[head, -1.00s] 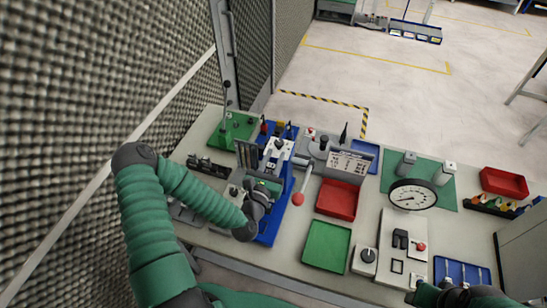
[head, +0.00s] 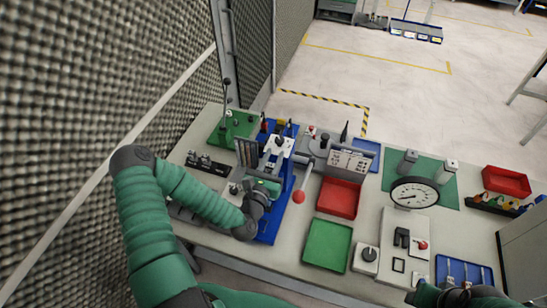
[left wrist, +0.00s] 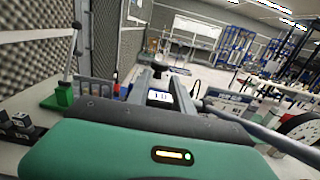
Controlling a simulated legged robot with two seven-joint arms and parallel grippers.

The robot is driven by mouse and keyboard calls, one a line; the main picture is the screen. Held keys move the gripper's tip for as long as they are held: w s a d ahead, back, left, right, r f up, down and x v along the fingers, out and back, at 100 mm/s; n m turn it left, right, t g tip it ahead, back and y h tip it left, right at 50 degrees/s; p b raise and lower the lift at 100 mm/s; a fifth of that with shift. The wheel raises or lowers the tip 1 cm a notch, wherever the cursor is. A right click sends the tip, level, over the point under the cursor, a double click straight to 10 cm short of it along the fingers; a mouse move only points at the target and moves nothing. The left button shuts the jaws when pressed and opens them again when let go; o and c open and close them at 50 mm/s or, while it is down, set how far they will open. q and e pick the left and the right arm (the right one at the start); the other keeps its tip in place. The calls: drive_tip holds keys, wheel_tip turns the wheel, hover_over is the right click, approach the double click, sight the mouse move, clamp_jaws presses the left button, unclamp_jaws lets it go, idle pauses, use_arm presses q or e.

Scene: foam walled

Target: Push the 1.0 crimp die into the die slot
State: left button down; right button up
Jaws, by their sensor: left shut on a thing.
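My left gripper (head: 267,187) is over the blue-based press (head: 268,231), reaching in from the left. In the left wrist view its two grey fingers (left wrist: 162,90) are shut on a small piece with a white label, the 1.0 crimp die (left wrist: 159,97); the label is too small to read surely. In the head view the die and the die slot are hidden by my gripper and the press parts, so I cannot tell how far the die is in. My right arm's end (head: 455,297) shows at the bottom right edge; its fingers are not clear.
The press lever with its red ball (head: 299,196) stands just right of my left gripper. A red tray (head: 339,198) and a green tray (head: 327,246) lie further right. A green base with an upright lever (head: 234,127) stands behind left.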

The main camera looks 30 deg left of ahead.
use_arm(q)
drive_tip(key=shift+r+p, duration=0.35)
idle(0.3)
drive_tip(key=shift+a, duration=0.15)
idle(0.4)
drive_tip(key=shift+f+b, duration=0.75)
drive_tip(key=shift+f, duration=0.05)
idle(0.6)
drive_tip(key=c, duration=1.1)
unclamp_jaws()
drive_tip(key=shift+o, duration=0.2)
drive_tip(key=shift+s, duration=0.1)
drive_tip(key=shift+f, duration=0.1)
